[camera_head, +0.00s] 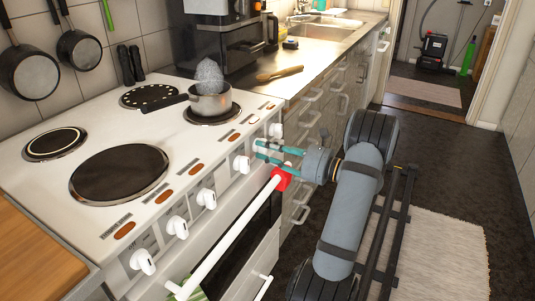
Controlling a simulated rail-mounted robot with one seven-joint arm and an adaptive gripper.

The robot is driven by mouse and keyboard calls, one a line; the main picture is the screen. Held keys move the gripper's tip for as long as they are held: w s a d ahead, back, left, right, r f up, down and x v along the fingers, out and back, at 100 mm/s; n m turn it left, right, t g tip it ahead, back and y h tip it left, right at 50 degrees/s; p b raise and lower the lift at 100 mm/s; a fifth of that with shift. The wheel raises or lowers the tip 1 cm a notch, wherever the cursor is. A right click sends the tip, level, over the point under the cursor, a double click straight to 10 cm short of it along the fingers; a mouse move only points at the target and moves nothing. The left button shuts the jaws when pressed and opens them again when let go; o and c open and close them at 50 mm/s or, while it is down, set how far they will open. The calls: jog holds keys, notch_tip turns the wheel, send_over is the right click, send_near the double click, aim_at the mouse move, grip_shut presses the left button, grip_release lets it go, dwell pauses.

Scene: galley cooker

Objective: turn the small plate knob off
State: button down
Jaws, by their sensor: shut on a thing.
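A white stove (75,220) stands at the left with a row of white knobs along its front panel. Knobs show at the near end (143,261), in the middle (207,197), just left of my fingertips (242,164) and at the far end (276,131). My gripper (259,150) reaches in from the right with its teal fingers at the far part of this row. It is shut on a white knob, mostly hidden between the fingertips. I cannot read the marks that tell which plate it serves, nor its turn angle.
The white oven handle (232,235) with a red end piece (281,179) runs just below my gripper. Pans (30,74) hang at left.

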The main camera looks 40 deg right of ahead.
jog(key=shift+n, duration=0.3)
jog(key=c, duration=1.4)
grip_release()
jog(key=shift+c, duration=0.2)
jog(key=shift+o, duration=0.2)
jog(key=v, duration=1.2)
